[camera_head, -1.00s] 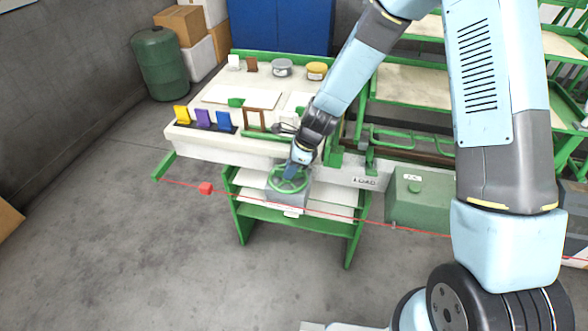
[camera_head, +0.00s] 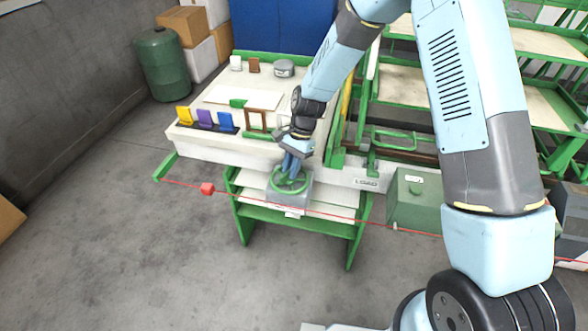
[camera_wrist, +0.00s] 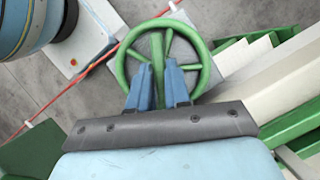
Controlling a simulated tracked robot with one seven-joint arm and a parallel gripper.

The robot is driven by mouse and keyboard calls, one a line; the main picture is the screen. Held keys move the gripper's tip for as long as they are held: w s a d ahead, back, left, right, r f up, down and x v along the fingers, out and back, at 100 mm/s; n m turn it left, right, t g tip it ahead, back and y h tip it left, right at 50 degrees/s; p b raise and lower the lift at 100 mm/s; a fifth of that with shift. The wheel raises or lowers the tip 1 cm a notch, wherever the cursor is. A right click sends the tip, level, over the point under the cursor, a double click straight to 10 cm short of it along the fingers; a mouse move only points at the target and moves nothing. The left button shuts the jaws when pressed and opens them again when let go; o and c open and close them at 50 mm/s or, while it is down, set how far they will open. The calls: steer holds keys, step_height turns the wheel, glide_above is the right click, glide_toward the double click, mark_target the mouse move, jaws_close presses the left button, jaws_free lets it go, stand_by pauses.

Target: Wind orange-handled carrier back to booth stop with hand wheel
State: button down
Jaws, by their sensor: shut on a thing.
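The green hand wheel (camera_head: 276,184) sits on a grey box at the front of the bench. It also shows in the wrist view (camera_wrist: 121,66), with its spokes and round rim. My gripper (camera_head: 289,167) points down at the wheel from above. In the wrist view my gripper (camera_wrist: 160,85) has its two blue fingers over the near side of the wheel, shut on it. The exact grip point is hidden by the fingers. I cannot make out an orange-handled carrier; my arm covers part of the bench's right side.
Yellow, purple and blue plates (camera_head: 204,118) stand on the bench (camera_head: 190,145). A green box (camera_head: 412,205) is right of the wheel. A green barrel (camera_head: 162,65) stands back left.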

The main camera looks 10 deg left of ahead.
steer(key=n, duration=0.2)
steer(key=n+h, duration=0.1)
steer(key=n, duration=0.1)
steer(key=shift+w+a+r, duration=0.1)
steer(key=shift+a, duration=0.25)
steer(key=n+h, duration=0.1)
steer(key=n, duration=0.2)
steer(key=shift+a+h, duration=0.1)
steer(key=shift+h, duration=0.3)
steer(key=n, duration=0.2)
steer(key=n+h, duration=0.1)
steer(key=n, duration=0.1)
steer(key=shift+n+h, duration=0.3)
steer(key=shift+n, duration=0.1)
steer(key=shift+s+n+t+h, duration=0.2)
steer(key=shift+n+t+h, duration=0.2)
steer(key=shift+n, duration=1)
steer(key=c, duration=1.2)
jaws_free()
steer(key=shift+o, duration=0.2)
